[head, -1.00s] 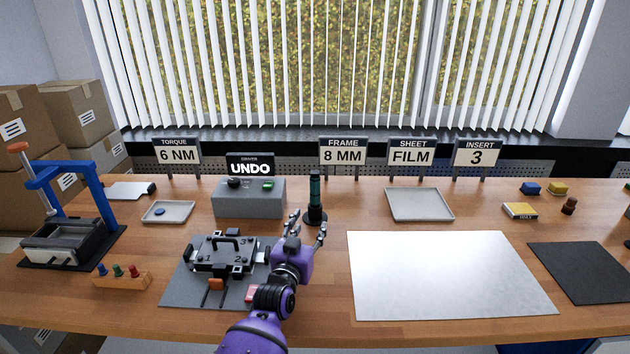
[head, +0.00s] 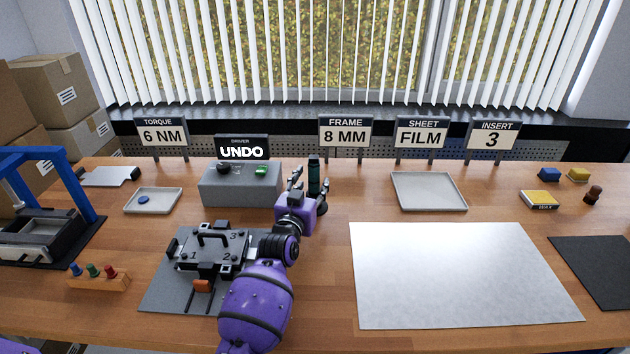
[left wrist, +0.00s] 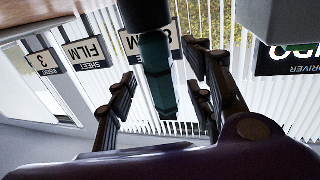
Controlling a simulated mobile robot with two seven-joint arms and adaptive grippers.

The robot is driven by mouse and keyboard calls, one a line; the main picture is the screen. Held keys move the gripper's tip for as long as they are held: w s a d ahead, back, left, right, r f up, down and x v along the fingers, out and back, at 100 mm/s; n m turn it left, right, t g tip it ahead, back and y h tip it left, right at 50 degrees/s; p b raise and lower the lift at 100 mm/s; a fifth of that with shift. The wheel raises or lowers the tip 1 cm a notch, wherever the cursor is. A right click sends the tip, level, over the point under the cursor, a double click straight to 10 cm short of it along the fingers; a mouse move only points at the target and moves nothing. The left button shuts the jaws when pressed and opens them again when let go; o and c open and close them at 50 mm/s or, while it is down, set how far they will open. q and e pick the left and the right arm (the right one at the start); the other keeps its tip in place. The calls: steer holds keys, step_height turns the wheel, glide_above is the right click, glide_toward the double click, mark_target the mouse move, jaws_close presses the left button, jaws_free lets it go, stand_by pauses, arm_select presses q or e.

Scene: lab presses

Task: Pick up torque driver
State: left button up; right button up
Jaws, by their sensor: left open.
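The torque driver (head: 314,178) stands upright on the table, dark with a teal band, right of the grey control box. My left gripper (head: 309,187) is open, with fingers on either side of the driver. In the left wrist view the driver (left wrist: 157,72) shows between the spread fingers of the gripper (left wrist: 160,95); I cannot tell whether they touch it. My right gripper is not in view.
The grey control box (head: 238,188) with the UNDO display (head: 241,149) stands close on the left. A clamp fixture (head: 215,250) lies in front of it. A tray (head: 430,205) and a white sheet (head: 460,275) lie to the right. Sign stands line the back.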

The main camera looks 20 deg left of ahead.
mark_target(314, 157)
arm_select(q)
steer(key=shift+w+f+b, duration=0.2)
steer(key=shift+w+b, duration=0.05)
steer(key=shift+w, duration=0.35)
steer(key=shift+w+f+b, duration=0.15)
steer(key=shift+w+b, duration=0.05)
steer(key=shift+w, duration=0.35)
steer(key=shift+w+r, duration=0.1)
steer(key=shift+w, duration=0.15)
steer(key=shift+a+r, duration=0.1)
steer(key=shift+r, duration=0.15)
steer(key=c, duration=1.1)
jaws_close()
steer(key=shift+r, duration=0.25)
step_height(314, 157, up, 8)
steer(key=shift+r+p, duration=0.25)
steer(key=shift+p, duration=0.15)
steer(key=shift+r, duration=0.55)
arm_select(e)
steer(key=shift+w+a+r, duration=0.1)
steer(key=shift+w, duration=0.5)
